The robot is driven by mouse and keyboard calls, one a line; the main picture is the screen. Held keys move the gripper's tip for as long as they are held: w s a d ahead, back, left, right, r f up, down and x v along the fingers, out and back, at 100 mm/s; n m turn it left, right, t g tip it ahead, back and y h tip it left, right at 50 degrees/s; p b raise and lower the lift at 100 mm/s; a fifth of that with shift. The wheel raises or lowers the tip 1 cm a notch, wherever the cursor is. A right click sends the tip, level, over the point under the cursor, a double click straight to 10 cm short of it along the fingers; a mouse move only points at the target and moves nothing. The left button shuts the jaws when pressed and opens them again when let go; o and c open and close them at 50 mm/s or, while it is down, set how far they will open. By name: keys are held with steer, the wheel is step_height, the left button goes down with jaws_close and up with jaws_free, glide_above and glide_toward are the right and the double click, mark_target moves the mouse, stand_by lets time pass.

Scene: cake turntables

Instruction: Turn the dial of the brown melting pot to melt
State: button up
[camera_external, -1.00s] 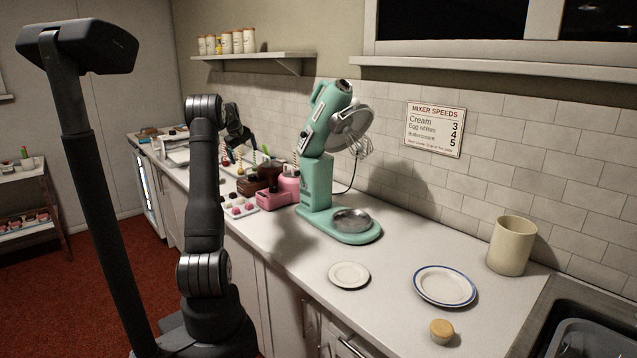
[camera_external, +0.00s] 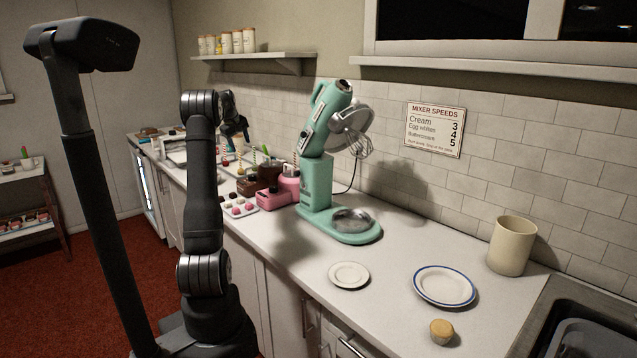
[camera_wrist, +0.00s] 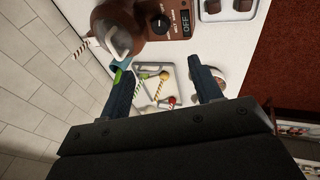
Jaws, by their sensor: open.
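The brown melting pot (camera_wrist: 120,22) is at the top of the wrist view, with a brown control box (camera_wrist: 180,12) that carries a black dial (camera_wrist: 160,24). The small panel beside the dial reads "OFF". In the external view the brown pot (camera_external: 269,174) stands on the counter behind the pink one. My gripper (camera_wrist: 165,78) is open, its two fingers pointing toward the pot and apart from the dial. In the external view my gripper (camera_external: 240,136) is above the counter beyond the pots; its fingertips are small there.
A rack with cake pops (camera_wrist: 158,88) lies beneath my fingers. A pink melting pot (camera_external: 287,187), a tray of sweets (camera_external: 237,206) and the green mixer (camera_external: 318,180) stand nearby. The tiled wall (camera_wrist: 30,90) borders the counter.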

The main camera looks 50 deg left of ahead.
steer(key=n, duration=2.2)
glide_toward(252, 176)
steer(key=x, duration=0.9)
steer(key=shift+w+a+r, duration=0.1)
steer(key=shift+a+r, duration=0.05)
steer(key=shift+a, duration=0.1)
steer(key=c, duration=1)
